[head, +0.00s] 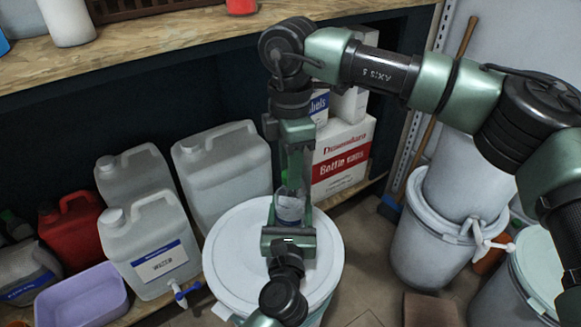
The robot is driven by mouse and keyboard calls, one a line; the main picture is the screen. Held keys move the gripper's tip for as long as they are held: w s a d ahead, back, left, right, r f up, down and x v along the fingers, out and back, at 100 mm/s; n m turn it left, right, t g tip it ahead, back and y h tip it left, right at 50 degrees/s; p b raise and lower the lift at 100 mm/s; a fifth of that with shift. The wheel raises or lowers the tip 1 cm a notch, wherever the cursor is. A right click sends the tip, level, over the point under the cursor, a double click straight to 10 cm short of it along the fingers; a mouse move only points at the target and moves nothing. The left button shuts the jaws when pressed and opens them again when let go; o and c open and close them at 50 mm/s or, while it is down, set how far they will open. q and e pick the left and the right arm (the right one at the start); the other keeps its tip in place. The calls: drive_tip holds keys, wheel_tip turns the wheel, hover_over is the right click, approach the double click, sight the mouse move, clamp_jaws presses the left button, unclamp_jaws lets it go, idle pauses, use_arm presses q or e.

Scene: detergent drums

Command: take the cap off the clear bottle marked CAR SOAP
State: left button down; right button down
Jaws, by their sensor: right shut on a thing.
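A clear bottle (290,208) stands over the pale round drum lid (229,255), mostly hidden by my grippers. Its marking cannot be read here. My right gripper (292,186) comes down from above and is shut at the top of the bottle. Its fingers hide the cap, so I cannot see whether the cap is still seated. My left gripper (290,215) reaches in from the bottom, low at the bottle, with its fingers on either side of the body. I cannot tell whether they press on it.
White jugs (222,175) and a WATER canister (155,245) with a blue tap stand left, beside a lilac tub (82,297) and red can (70,232). A carton (343,155) is behind. White buckets (430,240) stand right. A wooden shelf (170,38) runs above.

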drive_tip(key=n, duration=0.6)
drive_tip(key=shift+n, duration=0.4)
drive_tip(key=n, duration=2.1)
drive_tip(key=shift+r+n, duration=0.1)
drive_tip(key=shift+n, duration=0.2)
drive_tip(key=n, duration=0.4)
drive_tip(key=shift+n, duration=0.3)
drive_tip(key=n, duration=2)
